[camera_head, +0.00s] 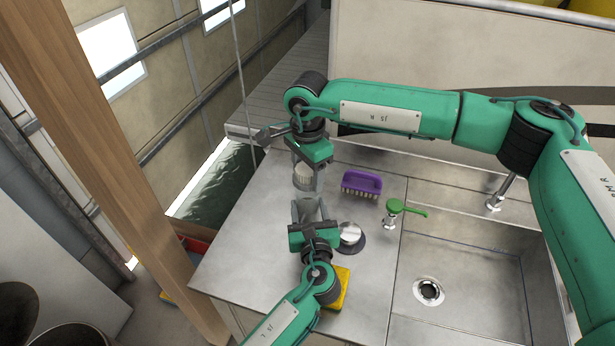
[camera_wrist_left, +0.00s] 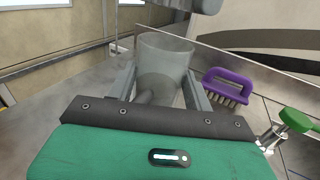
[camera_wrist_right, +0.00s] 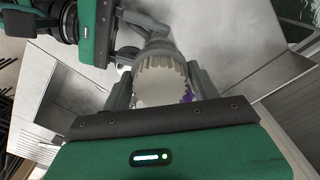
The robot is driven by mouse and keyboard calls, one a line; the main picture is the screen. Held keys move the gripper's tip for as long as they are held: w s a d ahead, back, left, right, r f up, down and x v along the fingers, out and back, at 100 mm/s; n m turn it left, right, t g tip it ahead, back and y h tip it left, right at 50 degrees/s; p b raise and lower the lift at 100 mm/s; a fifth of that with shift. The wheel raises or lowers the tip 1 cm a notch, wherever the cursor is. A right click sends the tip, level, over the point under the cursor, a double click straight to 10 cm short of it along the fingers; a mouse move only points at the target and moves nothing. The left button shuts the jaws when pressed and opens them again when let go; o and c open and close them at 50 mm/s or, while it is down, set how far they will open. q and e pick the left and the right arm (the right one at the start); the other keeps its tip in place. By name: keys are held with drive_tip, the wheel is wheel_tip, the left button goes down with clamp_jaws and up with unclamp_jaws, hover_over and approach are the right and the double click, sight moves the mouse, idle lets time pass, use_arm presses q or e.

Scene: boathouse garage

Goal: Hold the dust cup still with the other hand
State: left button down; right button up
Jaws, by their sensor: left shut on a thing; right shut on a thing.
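The dust cup (camera_head: 307,210), a translucent grey cup, stands in my left gripper (camera_head: 308,217) over the steel counter. In the left wrist view the cup (camera_wrist_left: 165,62) sits between both fingers, which are shut on it. My right gripper (camera_head: 306,178) is shut on a pale pleated filter (camera_head: 303,172) just beyond the cup in the head view. In the right wrist view the filter (camera_wrist_right: 160,80) shows its ribbed side and round pale end. Whether filter and cup touch, I cannot tell.
A purple brush (camera_head: 362,184) lies right of the grippers. A round metal piece (camera_head: 350,233) and a yellow sponge (camera_head: 341,289) are near my left wrist. The counter's left part is clear.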

use_arm(q)
drive_tip(key=c, duration=0.5)
unclamp_jaws()
